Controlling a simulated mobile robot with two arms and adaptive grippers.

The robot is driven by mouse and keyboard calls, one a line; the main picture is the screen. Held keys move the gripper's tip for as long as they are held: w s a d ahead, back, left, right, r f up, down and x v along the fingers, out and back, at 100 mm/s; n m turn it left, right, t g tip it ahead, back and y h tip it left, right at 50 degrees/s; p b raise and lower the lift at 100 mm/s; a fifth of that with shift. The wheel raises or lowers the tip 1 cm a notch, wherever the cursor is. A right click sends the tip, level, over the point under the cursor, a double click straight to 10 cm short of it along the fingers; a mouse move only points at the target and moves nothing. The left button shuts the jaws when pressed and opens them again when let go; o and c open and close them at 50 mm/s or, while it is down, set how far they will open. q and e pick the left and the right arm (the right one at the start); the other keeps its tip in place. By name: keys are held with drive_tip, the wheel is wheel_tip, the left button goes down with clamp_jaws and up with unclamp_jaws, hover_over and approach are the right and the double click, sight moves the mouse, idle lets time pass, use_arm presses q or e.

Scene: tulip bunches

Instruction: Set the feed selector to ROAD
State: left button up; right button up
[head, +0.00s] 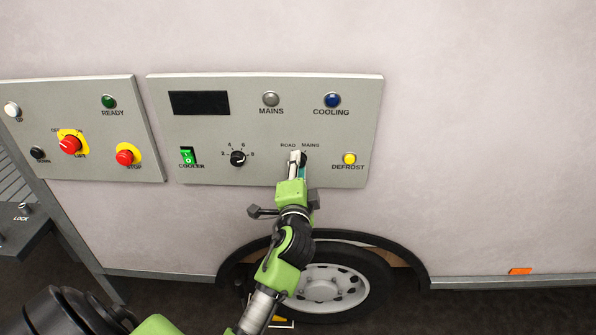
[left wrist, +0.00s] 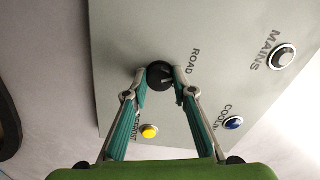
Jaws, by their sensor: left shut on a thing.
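The feed selector is a black round knob (head: 304,158) on the grey control panel, under the printed words ROAD and MAINS. My left gripper (head: 297,157) reaches up to it from below and covers much of it in the head view. In the left wrist view the knob (left wrist: 159,75) sits between the two fingertips of my left gripper (left wrist: 161,73), which is shut on it. A pale mark shows on the knob's face, but which word it points to is unclear. The ROAD label (left wrist: 196,62) shows; the selector's MAINS label is hidden there. My right gripper is not in view.
On the same panel (head: 230,180) are a yellow DEFROST button (head: 349,159), a green COOLER switch (head: 187,156), a black dial (head: 238,158), MAINS (head: 271,99) and COOLING (head: 332,100) lamps, and a dark display (head: 199,103). Another panel with red buttons stands left. A wheel (head: 325,285) is below.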

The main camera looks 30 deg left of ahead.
use_arm(q)
drive_tip(key=shift+f+n, duration=0.1)
drive_tip(key=shift+n, duration=0.5)
drive_tip(key=shift+b, duration=0.3)
drive_tip(key=o, duration=1.1)
drive_tip(key=v, duration=0.7)
drive_tip(key=shift+s+d, duration=0.2)
